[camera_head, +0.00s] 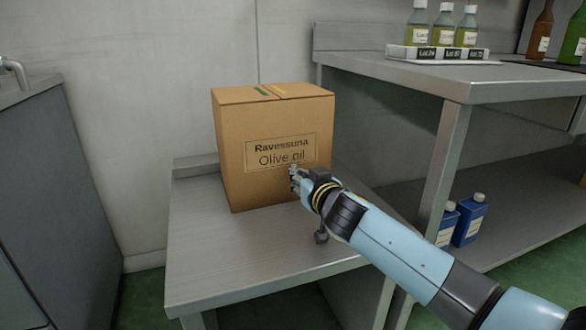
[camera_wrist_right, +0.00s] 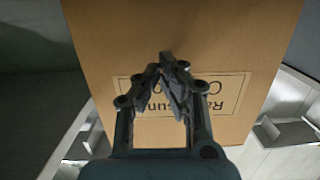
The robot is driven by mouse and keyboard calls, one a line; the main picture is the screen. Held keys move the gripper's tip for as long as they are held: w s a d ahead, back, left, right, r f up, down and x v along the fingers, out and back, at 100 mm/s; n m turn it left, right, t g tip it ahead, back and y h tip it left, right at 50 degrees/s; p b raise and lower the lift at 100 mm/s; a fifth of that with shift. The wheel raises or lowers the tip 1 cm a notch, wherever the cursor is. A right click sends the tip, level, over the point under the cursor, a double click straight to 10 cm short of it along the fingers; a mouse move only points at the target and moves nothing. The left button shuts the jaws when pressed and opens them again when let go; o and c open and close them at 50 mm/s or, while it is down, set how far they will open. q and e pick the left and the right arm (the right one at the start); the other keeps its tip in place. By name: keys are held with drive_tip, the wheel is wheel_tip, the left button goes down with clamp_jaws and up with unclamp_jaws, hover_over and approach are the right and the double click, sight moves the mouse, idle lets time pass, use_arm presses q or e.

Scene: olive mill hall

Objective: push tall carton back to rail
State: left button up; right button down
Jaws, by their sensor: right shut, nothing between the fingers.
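The tall carton (camera_head: 240,140) is brown cardboard with a framed label reading "Ravessuna Olive oil". It stands upright on a low grey metal table (camera_head: 215,270), near the table's back. My right gripper (camera_head: 293,178) is shut and empty, with its fingertips at the lower right of the label. In the right wrist view the carton (camera_wrist_right: 240,40) fills most of the picture, and the shut fingers (camera_wrist_right: 166,62) point at its front face. Whether they touch it I cannot tell. The rail (camera_head: 195,166) shows as a raised strip at the table's back, left of the carton, which hides the rest.
A taller metal bench (camera_head: 475,88) stands at the right, with a white rack (camera_head: 425,52) of small bottles on top. Blue bottles (camera_head: 470,218) stand on its lower shelf. A dark grey cabinet (camera_head: 50,200) is at the left. The table's front is clear.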

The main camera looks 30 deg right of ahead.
drive_tip(key=shift+r+b+x, duration=0.2)
drive_tip(key=shift+b+x, duration=0.05)
drive_tip(key=shift+x, duration=1.1)
drive_tip(key=shift+r+b+x, duration=0.25)
drive_tip(key=shift+x, duration=1.05)
drive_tip(key=shift+f+v, duration=0.2)
drive_tip(key=shift+v, duration=0.95)
drive_tip(key=shift+f+v, duration=0.15)
drive_tip(key=shift+v, duration=1)
drive_tip(key=shift+f+v, duration=0.2)
drive_tip(key=shift+v, duration=0.95)
drive_tip(key=shift+s, duration=0.1)
